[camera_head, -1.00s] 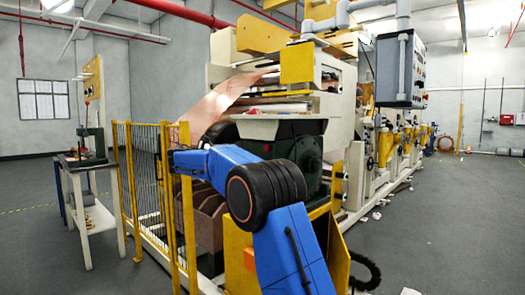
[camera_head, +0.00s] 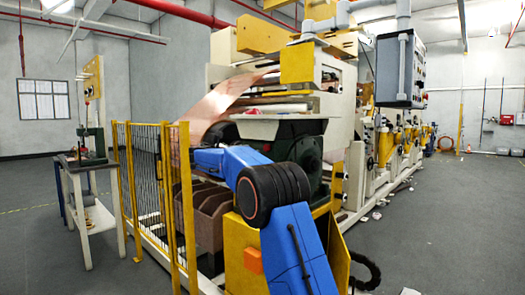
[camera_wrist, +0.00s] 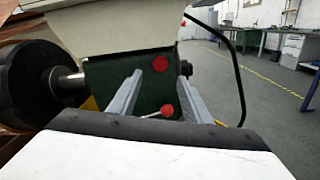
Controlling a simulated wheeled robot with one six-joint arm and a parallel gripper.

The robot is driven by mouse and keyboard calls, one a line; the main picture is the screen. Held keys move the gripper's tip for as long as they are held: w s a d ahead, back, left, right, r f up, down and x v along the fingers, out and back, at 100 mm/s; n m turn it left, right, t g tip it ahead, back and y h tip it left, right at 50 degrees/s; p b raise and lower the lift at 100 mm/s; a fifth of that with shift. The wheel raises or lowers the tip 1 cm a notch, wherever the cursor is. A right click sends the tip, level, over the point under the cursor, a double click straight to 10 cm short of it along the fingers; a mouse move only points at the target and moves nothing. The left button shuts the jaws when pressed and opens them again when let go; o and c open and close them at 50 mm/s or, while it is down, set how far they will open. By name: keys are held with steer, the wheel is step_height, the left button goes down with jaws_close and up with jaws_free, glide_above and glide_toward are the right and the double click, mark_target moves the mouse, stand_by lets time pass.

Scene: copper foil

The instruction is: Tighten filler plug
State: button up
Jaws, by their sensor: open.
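Two red round plugs show on a dark green housing (camera_wrist: 110,88) in the wrist view. The upper red plug (camera_wrist: 160,63) sits near the housing's top edge, and the lower red plug (camera_wrist: 168,110) is below it. I cannot tell which is the filler plug. My gripper (camera_wrist: 162,70) is open and empty, its two grey fingers pointing toward the housing. The upper plug shows between the fingertips, the lower one between the fingers; neither appears gripped. In the head view the green housing (camera_head: 309,158) stands behind my blue arm, and my gripper is hidden.
A dark roller (camera_wrist: 28,84) with a metal shaft is left of the housing. A beige machine part (camera_wrist: 100,40) overhangs it. Brown bins (camera_head: 208,215) sit below my arm. The right floor is mostly open.

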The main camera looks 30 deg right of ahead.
mark_target(265, 148)
steer(key=x, duration=0.9)
steer(key=c, duration=1.1)
